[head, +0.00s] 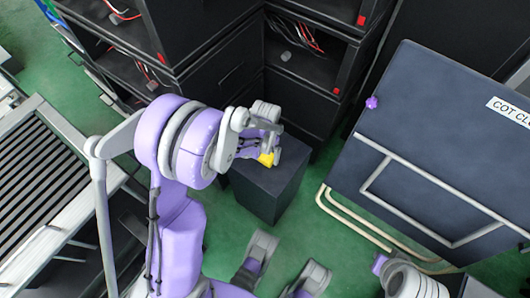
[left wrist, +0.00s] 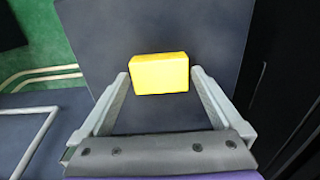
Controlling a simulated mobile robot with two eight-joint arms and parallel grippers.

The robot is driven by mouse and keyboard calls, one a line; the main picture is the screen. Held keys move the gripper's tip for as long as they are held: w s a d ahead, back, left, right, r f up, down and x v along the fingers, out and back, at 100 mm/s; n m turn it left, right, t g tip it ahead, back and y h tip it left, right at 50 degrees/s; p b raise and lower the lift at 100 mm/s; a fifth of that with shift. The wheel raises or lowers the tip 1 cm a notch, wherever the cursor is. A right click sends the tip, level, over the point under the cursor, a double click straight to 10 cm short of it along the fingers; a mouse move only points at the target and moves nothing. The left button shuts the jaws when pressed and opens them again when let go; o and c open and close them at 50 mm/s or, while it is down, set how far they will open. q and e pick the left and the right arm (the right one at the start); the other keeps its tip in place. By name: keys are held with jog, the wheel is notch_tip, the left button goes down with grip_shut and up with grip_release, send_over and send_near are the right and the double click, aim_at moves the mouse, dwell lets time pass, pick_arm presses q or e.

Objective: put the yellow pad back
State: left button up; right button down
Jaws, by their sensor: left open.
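The yellow pad (head: 267,159) is a small block over the top of a dark grey pedestal (head: 268,192), partly hidden by my left gripper (head: 266,147) in the head view. In the left wrist view the yellow pad (left wrist: 160,73) is level between the tips of my left gripper (left wrist: 160,76). The fingers stand apart with the pad between their tips, a narrow gap showing at each side. I cannot tell whether the pad touches the pedestal top. I cannot make out my right gripper.
Black open cabinets (head: 300,60) with cables stand close behind the pedestal. A large dark panel (head: 440,140) with a pale frame and a purple knob (head: 372,102) stands at right. A slatted grey bench (head: 45,180) is at left. Green floor (head: 225,235) shows between.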

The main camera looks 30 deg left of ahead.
aim_at(265, 155)
pick_arm(q)
notch_tip(265, 155, up, 12)
jog(key=p, duration=0.3)
jog(key=s+d+r+t, duration=0.2)
jog(key=s+d+r, duration=0.1)
jog(key=s, duration=0.5)
jog(key=s+d+r+n+t, duration=0.1)
jog(key=s+d+r+t, duration=0.1)
jog(key=s, duration=0.7)
notch_tip(265, 155, up, 2)
jog(key=shift+s+d+r+t, duration=0.15)
jog(key=shift+d+t, duration=0.15)
jog(key=shift+d, duration=0.6)
pick_arm(e)
jog(key=r, duration=0.4)
jog(key=shift+s, duration=0.2)
pick_arm(q)
notch_tip(265, 155, up, 18)
jog(key=w+p, duration=0.1)
jog(key=p, duration=1.5)
jog(key=shift+w+r+t, duration=0.15)
jog(key=shift+w+t, duration=0.15)
jog(key=shift+t, duration=0.1)
pick_arm(e)
notch_tip(265, 155, up, 18)
jog(key=w+t, duration=0.1)
jog(key=shift+w+r, duration=0.2)
jog(key=shift+w, duration=0.1)
